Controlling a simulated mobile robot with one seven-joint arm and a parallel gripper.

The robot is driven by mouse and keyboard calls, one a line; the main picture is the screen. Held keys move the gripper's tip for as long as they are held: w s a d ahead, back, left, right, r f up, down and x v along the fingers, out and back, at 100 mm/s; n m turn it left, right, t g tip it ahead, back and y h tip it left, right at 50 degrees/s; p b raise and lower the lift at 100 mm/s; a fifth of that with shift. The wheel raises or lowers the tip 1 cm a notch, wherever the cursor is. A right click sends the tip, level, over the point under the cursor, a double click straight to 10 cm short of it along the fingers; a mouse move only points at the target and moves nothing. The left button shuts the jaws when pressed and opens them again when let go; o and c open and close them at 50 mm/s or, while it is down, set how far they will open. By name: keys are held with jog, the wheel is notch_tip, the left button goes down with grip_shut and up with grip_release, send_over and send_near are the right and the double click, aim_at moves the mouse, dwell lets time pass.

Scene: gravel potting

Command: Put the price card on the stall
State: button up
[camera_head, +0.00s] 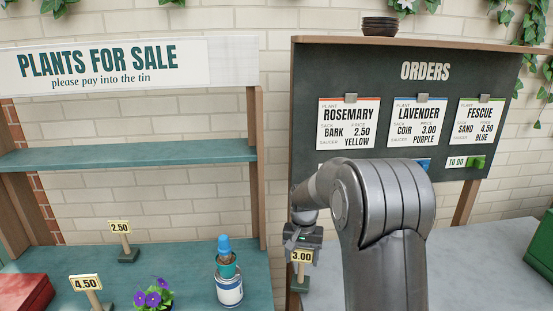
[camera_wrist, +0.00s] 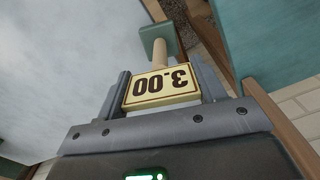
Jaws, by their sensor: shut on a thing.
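The 3.00 price card (camera_head: 301,257) is a cream plate on a wooden post with a dark green foot. My gripper (camera_head: 303,238) is shut on it, in front of the orders board's left edge. In the wrist view the card (camera_wrist: 161,86) sits upside down between the two fingers of my gripper (camera_wrist: 165,90), its post and foot (camera_wrist: 157,38) pointing away. The stall (camera_head: 130,157) stands at the left, with a teal shelf and teal counter. A 2.50 card (camera_head: 120,228) and a 4.50 card (camera_head: 87,284) stand on its counter.
The orders board (camera_head: 405,115) rises behind my arm. A green box (camera_head: 540,262) is at the far right. The stall shelf is bare.

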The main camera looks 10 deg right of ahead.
jog(key=s+d+r+m, duration=0.25)
jog(key=s+d, duration=0.35)
jog(key=d, duration=0.7)
jog(key=s+d+r+m, duration=0.1)
jog(key=s+d+r, duration=0.3)
jog(key=d, duration=0.8)
jog(key=s+d+r+m, duration=0.2)
jog(key=s+d, duration=0.5)
jog(key=d, duration=0.6)
jog(key=w+a+f, duration=0.5)
jog(key=w+f, duration=0.4)
jog(key=f, duration=0.1)
jog(key=shift+w+f, duration=0.25)
jog(key=shift+w, duration=0.1)
jog(key=shift+a+f, duration=0.1)
jog(key=o, duration=1.5)
jog(key=shift+c, duration=0.2)
